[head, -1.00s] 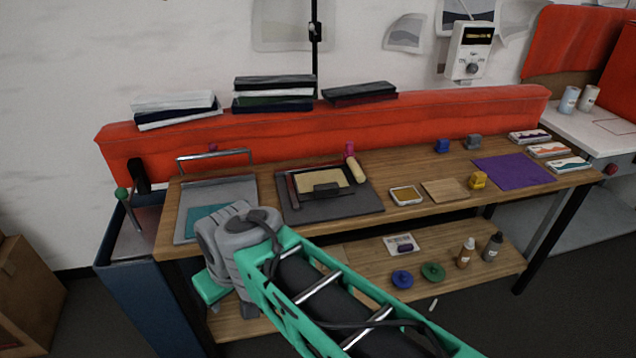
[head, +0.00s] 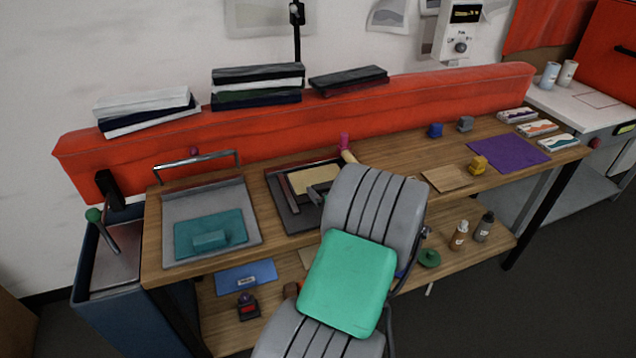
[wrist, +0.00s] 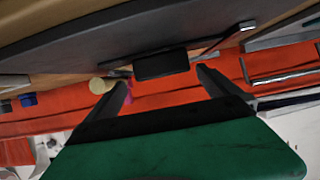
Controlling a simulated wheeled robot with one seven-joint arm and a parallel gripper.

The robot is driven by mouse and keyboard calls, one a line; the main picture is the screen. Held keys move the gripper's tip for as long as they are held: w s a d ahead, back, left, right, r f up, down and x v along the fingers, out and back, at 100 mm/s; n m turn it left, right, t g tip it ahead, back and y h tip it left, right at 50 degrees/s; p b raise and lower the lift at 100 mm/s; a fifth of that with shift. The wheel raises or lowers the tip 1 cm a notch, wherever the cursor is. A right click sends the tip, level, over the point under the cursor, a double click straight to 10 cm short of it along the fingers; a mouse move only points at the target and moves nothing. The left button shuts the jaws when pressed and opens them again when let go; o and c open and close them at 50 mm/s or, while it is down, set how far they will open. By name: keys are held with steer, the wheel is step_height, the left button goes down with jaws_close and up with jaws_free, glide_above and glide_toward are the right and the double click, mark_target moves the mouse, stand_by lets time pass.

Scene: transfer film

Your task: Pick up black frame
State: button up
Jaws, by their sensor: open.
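The black frame (head: 312,165) surrounds a beige panel (head: 316,178) on a dark grey base board (head: 296,219) on the workbench, left of centre in the head view. My raised arm hides its right part. In the wrist view a dark slab fills the top, with a small black block-shaped tab (wrist: 162,64) jutting from its edge. My gripper (wrist: 164,76) is open, one finger to each side of that tab, with no clear contact. My fingers are mostly hidden behind the arm in the head view.
A grey tray with a teal pad (head: 208,235) and a raised metal handle stands left of the frame. A pink-ended roller (head: 345,143) lies behind it. A red padded rail (head: 300,110) with stacked frames runs along the back. A purple sheet (head: 508,153) lies right.

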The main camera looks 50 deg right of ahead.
mark_target(327, 186)
steer(key=p+x, duration=0.1)
steer(key=x, duration=0.3)
steer(key=shift+w+a+f, duration=0.1)
steer(key=shift+w+f, duration=0.1)
steer(key=shift+f, duration=0.05)
steer(key=shift+c, duration=0.2)
steer(key=shift+r, duration=0.15)
steer(key=c, duration=1.6)
